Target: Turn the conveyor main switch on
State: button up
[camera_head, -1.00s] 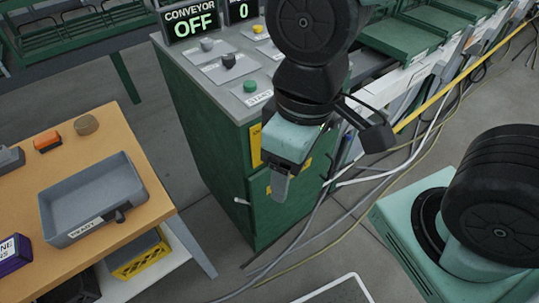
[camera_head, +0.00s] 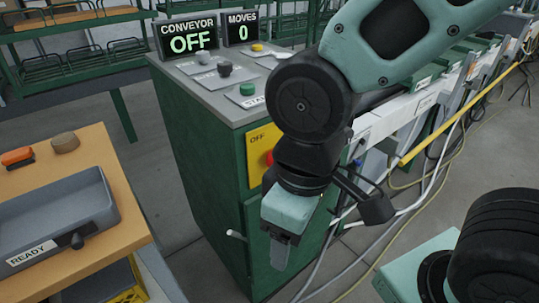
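The conveyor main switch is on the side of the green cabinet (camera_head: 195,150): a yellow plate (camera_head: 260,142) marked OFF with a red part (camera_head: 269,157) showing at its right edge. My arm hides the rest of the plate, so the switch's position is hard to read. The display (camera_head: 190,38) on top reads CONVEYOR OFF. My gripper (camera_head: 281,250) hangs pointing down in front of the cabinet, below the yellow plate and apart from it as far as I can tell. Its fingers show as one grey shape, so its opening is unclear.
The cabinet top holds a green START button (camera_head: 247,89), dark and grey knobs, and a second display (camera_head: 241,28) reading MOVES 0. An orange table (camera_head: 125,228) with a grey READY tray (camera_head: 107,203) stands left. Cables lie on the floor at right.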

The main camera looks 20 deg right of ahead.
aim_at(270, 161)
jog(key=k, duration=0.1)
jog(key=k+z, duration=0.25)
jog(key=z, duration=0.15)
jog(key=k+z, duration=0.2)
jog(key=z, duration=0.15)
jog(key=k+l+z, duration=0.1)
jog(key=k+z, duration=0.15)
jog(key=z, duration=0.15)
